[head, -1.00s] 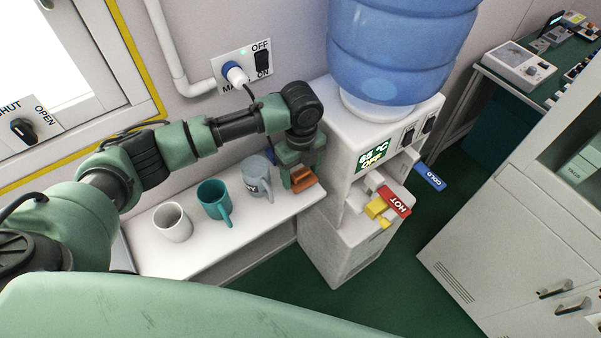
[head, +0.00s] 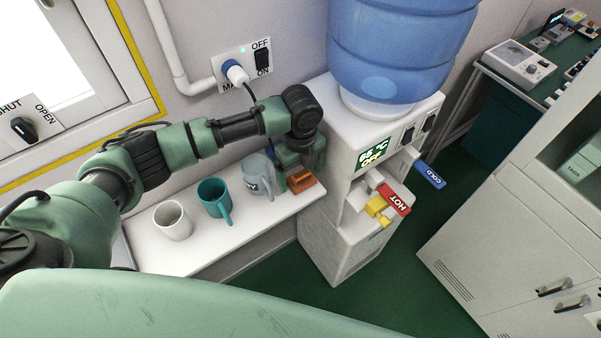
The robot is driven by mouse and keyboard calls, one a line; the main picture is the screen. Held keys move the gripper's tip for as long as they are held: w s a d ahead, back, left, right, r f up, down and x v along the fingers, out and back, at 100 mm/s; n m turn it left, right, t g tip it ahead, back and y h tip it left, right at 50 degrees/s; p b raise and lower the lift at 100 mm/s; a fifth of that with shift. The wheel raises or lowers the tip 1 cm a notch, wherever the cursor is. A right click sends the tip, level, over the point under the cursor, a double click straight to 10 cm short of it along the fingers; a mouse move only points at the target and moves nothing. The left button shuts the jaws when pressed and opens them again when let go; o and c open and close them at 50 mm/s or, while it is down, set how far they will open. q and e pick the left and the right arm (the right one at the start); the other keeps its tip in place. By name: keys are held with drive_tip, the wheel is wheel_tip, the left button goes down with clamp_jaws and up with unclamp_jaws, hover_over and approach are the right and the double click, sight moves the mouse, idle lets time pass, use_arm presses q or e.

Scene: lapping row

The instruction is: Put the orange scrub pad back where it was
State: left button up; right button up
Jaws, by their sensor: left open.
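The orange scrub pad (head: 303,183) is at the right end of the white shelf, beside the water dispenser. My left gripper (head: 293,180) is open and points down right at the pad, with a green finger on the pad's left side. The gripper partly hides the pad, so I cannot tell whether the fingers touch it. My right gripper is not in view.
A grey mug (head: 258,176), a teal mug (head: 213,197) and a white mug (head: 173,222) stand in a row on the white shelf (head: 236,234). The water dispenser (head: 345,242) with red and blue tap levers closes off the right. The shelf's front strip is clear.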

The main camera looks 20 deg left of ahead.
sight(301, 173)
use_arm(q)
wheel_tip(301, 173, up, 12)
drive_tip(key=b, duration=0.1)
drive_tip(key=shift+b, duration=0.3)
